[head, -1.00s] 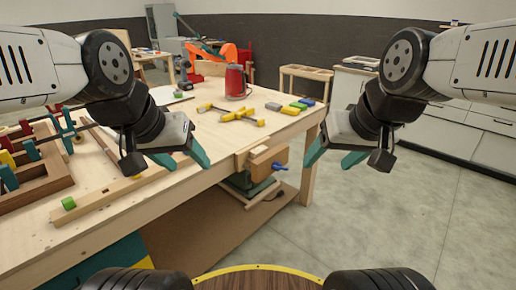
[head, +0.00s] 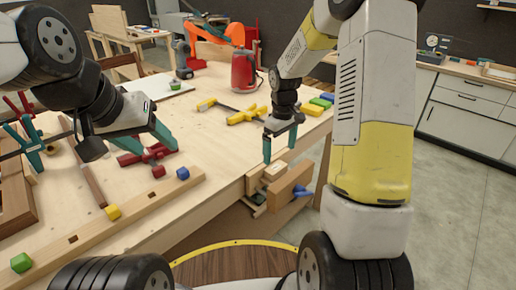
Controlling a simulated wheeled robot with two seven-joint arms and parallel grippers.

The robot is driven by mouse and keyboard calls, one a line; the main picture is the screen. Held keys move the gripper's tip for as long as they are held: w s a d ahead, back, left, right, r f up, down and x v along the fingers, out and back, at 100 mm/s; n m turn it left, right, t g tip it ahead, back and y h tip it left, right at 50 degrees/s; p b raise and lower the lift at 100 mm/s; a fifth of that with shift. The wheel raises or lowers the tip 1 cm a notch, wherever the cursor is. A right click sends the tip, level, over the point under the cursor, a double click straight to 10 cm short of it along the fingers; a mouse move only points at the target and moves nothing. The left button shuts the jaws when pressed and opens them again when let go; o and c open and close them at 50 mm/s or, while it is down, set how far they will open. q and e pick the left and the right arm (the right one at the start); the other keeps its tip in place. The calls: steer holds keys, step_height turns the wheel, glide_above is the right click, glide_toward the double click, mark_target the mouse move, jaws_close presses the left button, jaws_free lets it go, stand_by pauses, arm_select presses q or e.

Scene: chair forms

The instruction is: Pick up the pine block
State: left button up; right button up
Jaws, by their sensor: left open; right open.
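A pale wooden block (head: 275,172), which looks like the pine block, sits at the vise (head: 290,186) on the table's front edge. I cannot tell whether the vise grips it. My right gripper (head: 280,145) is open and points down just above and behind the block, with its teal fingers apart and nothing between them. My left gripper (head: 147,150) is open over the left part of the table, close to a red clamp (head: 150,160). I cannot tell whether it touches the clamp.
A long wooden bar (head: 115,232) lies along the front left. Grey cabinets (head: 465,108) stand at the right.

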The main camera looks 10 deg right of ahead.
mark_target(276, 167)
steer(key=shift+w+a+f, duration=0.25)
steer(key=shift+w+f, duration=0.65)
steer(key=shift+f, duration=0.15)
step_height(276, 167, down, 7)
steer(key=shift+f, duration=0.2)
steer(key=c, duration=1.4)
